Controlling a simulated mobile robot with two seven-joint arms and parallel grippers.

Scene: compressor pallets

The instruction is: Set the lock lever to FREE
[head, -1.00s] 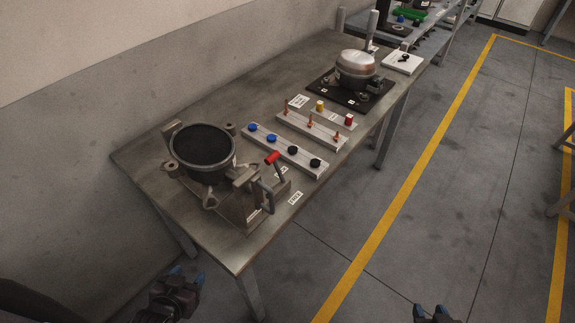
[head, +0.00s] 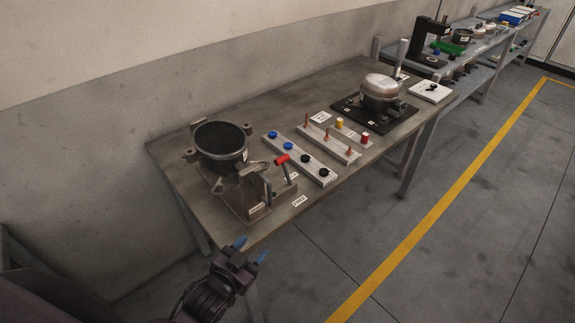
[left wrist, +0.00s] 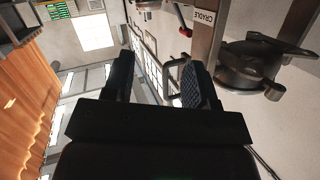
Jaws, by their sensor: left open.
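The lock lever (head: 286,171) has a red handle (head: 281,160) and stands upright, tilted slightly left, beside the cradle fixture (head: 242,191). A white label reading FREE (head: 299,201) lies on the table just right of the lever's base. The dark round pot (head: 221,147) sits in the fixture. My left gripper (head: 251,250) is open and empty, off the table's front edge, below and left of the lever. In the left wrist view, the open fingers (left wrist: 157,85) have nothing between them. My right gripper is not in view.
The metal table (head: 275,110) also holds a strip with blue and black knobs (head: 300,160), a strip with copper-coloured pins (head: 328,143), and a silver compressor (head: 381,92) on a black plate. A shelf (head: 481,70) stands beyond. Floor at right is open.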

